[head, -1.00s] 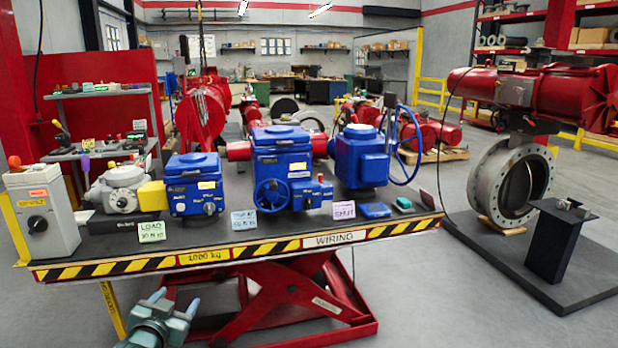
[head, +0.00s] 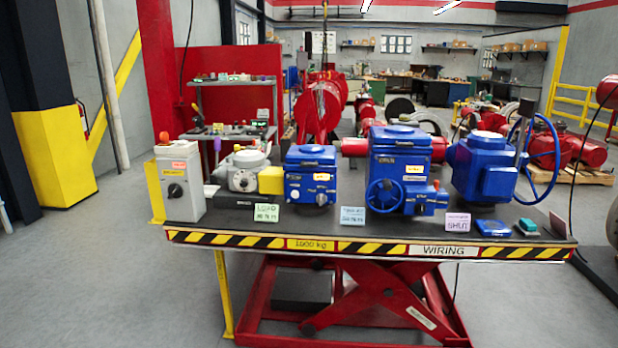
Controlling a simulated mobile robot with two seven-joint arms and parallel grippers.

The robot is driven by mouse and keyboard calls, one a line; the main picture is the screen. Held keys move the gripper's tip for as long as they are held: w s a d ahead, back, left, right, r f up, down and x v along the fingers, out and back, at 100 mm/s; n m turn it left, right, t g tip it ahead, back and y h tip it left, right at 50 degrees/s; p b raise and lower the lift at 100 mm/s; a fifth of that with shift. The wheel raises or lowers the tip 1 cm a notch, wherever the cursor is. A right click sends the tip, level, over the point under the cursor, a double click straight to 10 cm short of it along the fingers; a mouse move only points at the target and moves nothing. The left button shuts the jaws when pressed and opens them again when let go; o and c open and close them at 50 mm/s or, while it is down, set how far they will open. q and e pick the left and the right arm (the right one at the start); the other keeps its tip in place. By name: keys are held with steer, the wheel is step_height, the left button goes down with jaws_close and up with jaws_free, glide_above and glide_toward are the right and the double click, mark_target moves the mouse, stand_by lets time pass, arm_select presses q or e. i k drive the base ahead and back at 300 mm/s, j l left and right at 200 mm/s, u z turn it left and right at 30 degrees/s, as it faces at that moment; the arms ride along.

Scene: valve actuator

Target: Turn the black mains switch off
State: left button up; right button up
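The black mains switch (head: 175,190) is a round rotary knob on the front of a grey box (head: 190,209). Neither of my grippers shows in the head view now.
Blue actuators (head: 310,175) stand in a row on the table, beside a grey gearbox (head: 245,172) with a yellow block. A yellow-and-black column (head: 55,155) stands at the left. The floor left of and before the table is clear.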

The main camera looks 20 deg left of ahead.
mark_target(175, 191)
steer(key=u, duration=1.3)
steer(key=i+j, duration=0.05)
